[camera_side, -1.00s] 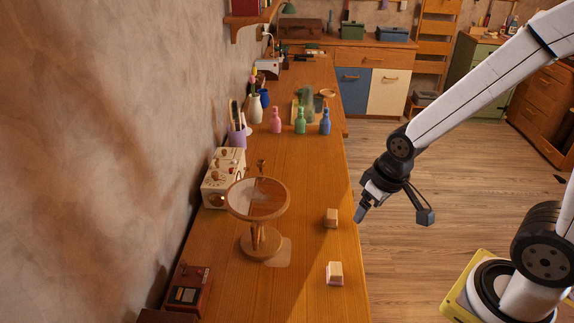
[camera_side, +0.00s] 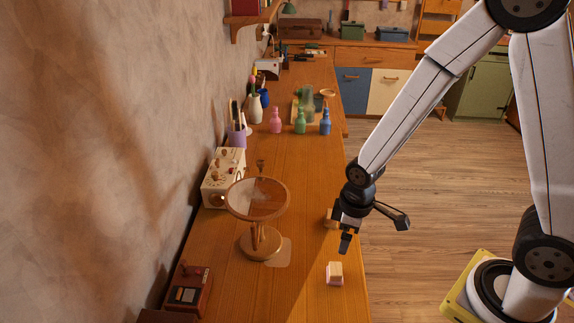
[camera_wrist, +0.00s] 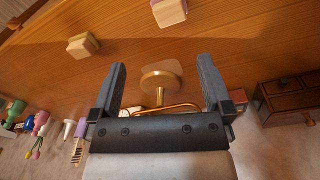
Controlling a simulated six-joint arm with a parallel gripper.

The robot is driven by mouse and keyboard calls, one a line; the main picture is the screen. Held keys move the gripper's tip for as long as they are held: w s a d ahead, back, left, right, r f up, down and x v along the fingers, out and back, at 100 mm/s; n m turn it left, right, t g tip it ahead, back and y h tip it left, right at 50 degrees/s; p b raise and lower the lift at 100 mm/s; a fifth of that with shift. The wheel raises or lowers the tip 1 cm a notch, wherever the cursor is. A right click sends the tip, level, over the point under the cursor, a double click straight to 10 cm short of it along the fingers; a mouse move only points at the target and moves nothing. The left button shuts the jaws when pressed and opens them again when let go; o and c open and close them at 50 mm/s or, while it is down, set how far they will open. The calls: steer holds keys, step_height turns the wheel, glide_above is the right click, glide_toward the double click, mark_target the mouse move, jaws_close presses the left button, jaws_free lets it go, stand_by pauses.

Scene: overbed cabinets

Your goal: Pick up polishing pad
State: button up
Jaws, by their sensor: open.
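Two small blocks with pale wooden tops sit on the wooden bench; I cannot tell for sure which is the polishing pad. My gripper (camera_side: 345,244) is open and empty, above the bench's right edge, between and above the blocks. Its fingers (camera_wrist: 162,75) frame no block.
A round mirror on a wooden stand (camera_side: 257,243) stands left of the blocks. Behind it are a cream box with knobs (camera_side: 223,178) and several coloured bottles (camera_side: 300,121). A small red-brown box (camera_side: 189,289) lies at the near left. Bare bench surrounds the nearer block.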

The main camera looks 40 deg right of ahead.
mark_target(336, 268)
steer(key=f+n, duration=0.1)
steer(key=a+f+n, duration=0.1)
steer(key=f, duration=0.1)
steer(key=f+n, duration=0.1)
steer(key=shift+w+a+f+g, duration=0.1)
steer(key=shift+a+f+g, duration=0.25)
steer(key=shift+g, duration=0.05)
steer(key=shift+f, duration=1.25)
steer(key=shift+f, duration=0.1)
steer(key=shift+w+d+f, duration=0.1)
steer(key=shift+f, duration=1.15)
steer(key=shift+d+f, duration=0.1)
steer(key=shift+f, duration=1.15)
steer(key=c, duration=1.1)
